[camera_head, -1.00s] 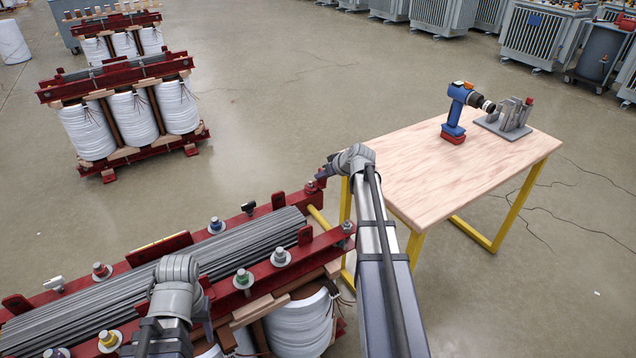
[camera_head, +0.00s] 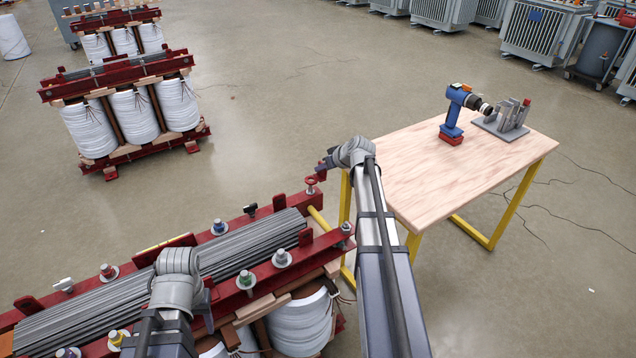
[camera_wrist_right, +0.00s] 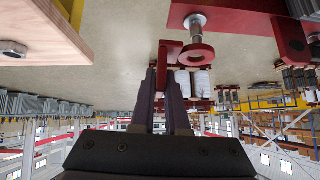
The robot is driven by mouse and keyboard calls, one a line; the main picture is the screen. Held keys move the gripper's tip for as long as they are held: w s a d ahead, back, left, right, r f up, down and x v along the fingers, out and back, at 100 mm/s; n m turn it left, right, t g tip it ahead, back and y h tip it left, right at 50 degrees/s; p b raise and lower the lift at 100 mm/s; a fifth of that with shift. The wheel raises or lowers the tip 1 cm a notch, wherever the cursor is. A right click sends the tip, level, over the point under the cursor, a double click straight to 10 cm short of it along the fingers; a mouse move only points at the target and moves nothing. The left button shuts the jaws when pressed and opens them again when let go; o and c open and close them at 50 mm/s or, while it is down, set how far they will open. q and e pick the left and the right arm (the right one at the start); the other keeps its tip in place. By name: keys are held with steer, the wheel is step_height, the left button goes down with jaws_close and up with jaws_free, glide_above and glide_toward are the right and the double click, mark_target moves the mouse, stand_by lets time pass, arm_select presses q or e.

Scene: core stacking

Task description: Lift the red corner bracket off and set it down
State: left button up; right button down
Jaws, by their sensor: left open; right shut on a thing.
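The red corner bracket (camera_head: 311,181) is at the far right corner of the red-framed core (camera_head: 250,250). My right gripper (camera_head: 328,163) is shut on it. The wrist view, which looks upside down, shows the jaws (camera_wrist_right: 167,70) closed on the bracket's upright plate (camera_wrist_right: 169,52). Its flat ring (camera_wrist_right: 195,63) sits at or just clear of the top of a bolt (camera_wrist_right: 197,30). I cannot tell whether they touch. My left gripper (camera_head: 206,305) is low over the core's near side, largely hidden by its own wrist.
A wooden-topped table (camera_head: 430,185) with yellow legs stands right of the core. A blue drill (camera_head: 455,115) and a grey fixture (camera_head: 500,125) stand at its back; its front is clear. Several bolts, some coloured, stand along the core's red beams. Other cores stand behind on the left.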

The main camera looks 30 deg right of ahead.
steer(key=shift+r+p, duration=0.75)
steer(key=shift+r, duration=0.15)
step_height(320, 180, up, 12)
steer(key=p, duration=1.1)
steer(key=shift+f+p, duration=0.15)
steer(key=shift+p, duration=0.15)
